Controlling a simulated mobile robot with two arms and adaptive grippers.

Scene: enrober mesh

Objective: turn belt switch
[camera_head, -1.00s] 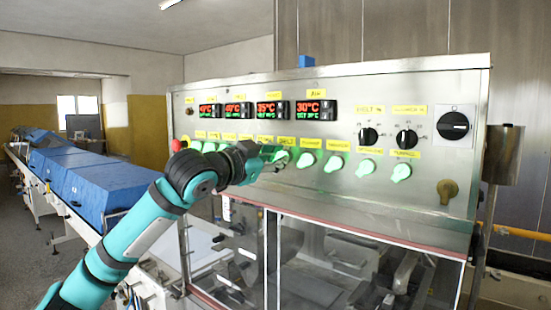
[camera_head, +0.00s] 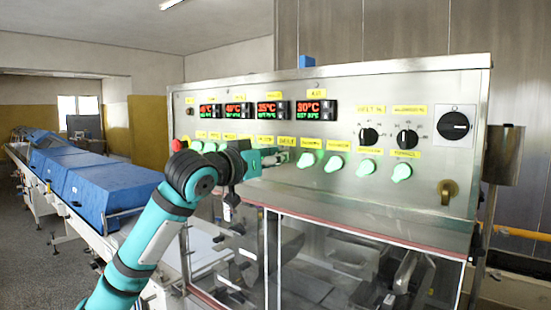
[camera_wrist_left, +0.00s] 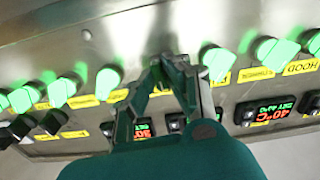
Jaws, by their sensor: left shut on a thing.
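The belt switch is one of a row of green-lit knobs on the steel control panel, under the yellow BELT label (camera_head: 286,142). My left gripper (camera_head: 284,157) is at the panel just below that label. It is shut on the belt switch, which its fingers mostly hide. In the left wrist view the two fingers of my left gripper (camera_wrist_left: 172,62) come together against the panel face, between lit knobs on both sides. The switch's angle cannot be made out. My right gripper is not in view.
A lit green knob (camera_head: 306,160) sits close to the right of the gripper, with several more along the row. Black dials (camera_head: 368,135) and a large black rotary switch (camera_head: 453,126) are further right. Clear machine guards (camera_head: 340,260) stand below the panel. A blue-covered conveyor (camera_head: 110,185) runs at left.

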